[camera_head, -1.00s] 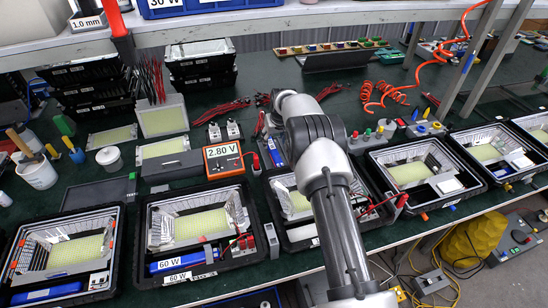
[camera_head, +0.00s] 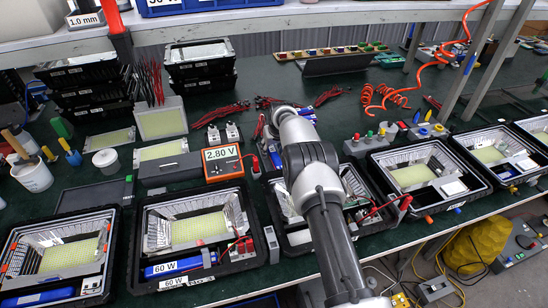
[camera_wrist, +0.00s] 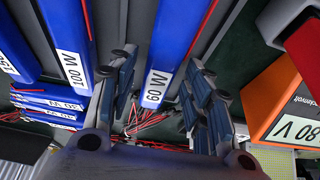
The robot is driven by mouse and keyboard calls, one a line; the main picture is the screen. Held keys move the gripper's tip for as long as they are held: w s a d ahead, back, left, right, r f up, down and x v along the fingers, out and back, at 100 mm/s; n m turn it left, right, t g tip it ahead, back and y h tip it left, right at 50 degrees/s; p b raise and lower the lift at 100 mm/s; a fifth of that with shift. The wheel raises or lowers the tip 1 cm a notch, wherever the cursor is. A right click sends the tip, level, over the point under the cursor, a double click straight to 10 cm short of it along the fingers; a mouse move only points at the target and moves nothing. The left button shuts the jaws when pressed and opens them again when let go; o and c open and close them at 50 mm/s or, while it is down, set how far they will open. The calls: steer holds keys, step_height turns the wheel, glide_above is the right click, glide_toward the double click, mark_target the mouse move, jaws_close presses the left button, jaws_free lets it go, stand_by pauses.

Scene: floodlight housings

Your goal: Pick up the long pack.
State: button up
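A long blue pack labelled 60 W (camera_wrist: 172,45) shows in the wrist view, between and beyond the fingers of my gripper (camera_wrist: 160,68). The gripper is open, with one finger on each side of this pack; I cannot tell whether either touches it. Another long blue pack labelled 100 W (camera_wrist: 65,42) lies left of the left finger, and more blue packs (camera_wrist: 45,105) lie further left. In the head view my arm hides the gripper and most of these packs; a bit of blue (camera_head: 327,96) shows behind the arm.
An orange voltmeter (camera_head: 222,162) stands left of my arm; it is close on the right in the wrist view (camera_wrist: 285,100). Red leads lie around the packs. Open black housings (camera_head: 262,225) line the bench front. A shelf (camera_head: 300,10) runs above the back.

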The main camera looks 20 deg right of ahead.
mark_target(273, 150)
jaws_close()
stand_by(0.3)
stand_by(0.3)
step_height(273, 150, up, 20)
steer(key=p, duration=0.6)
steer(key=shift+p, duration=0.3)
